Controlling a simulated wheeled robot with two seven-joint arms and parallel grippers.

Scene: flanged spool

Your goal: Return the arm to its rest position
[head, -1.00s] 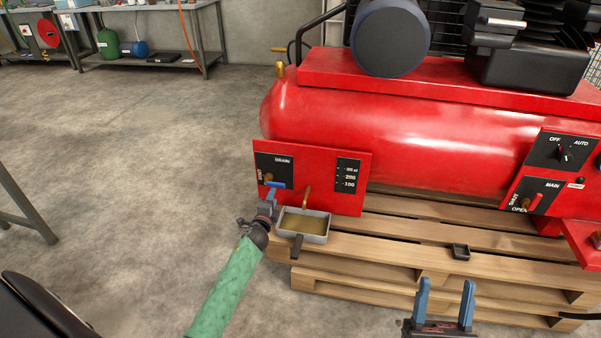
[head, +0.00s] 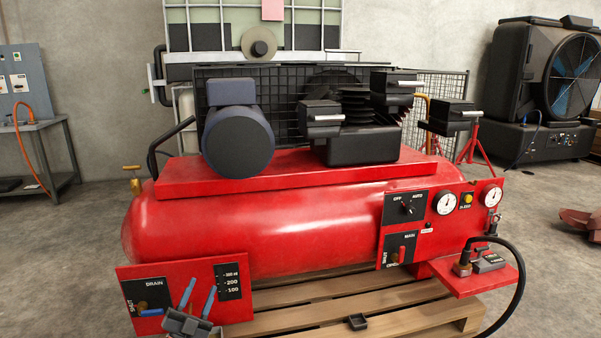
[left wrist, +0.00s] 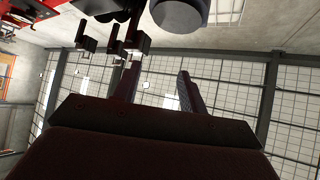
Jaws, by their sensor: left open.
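My left gripper (head: 201,285) is at the lower left of the head view, its two blue fingers pointing up and spread apart with nothing between them. It overlaps the red drain panel (head: 130,277) in the picture; I cannot tell the gap between them. In the left wrist view the same gripper (left wrist: 156,76) is open and empty, facing the ceiling. My right gripper is not in view.
The red compressor tank (head: 290,232) fills the middle, on a wooden pallet (head: 420,318). A black hose (head: 520,285) curves at the right. Floor is open at the left.

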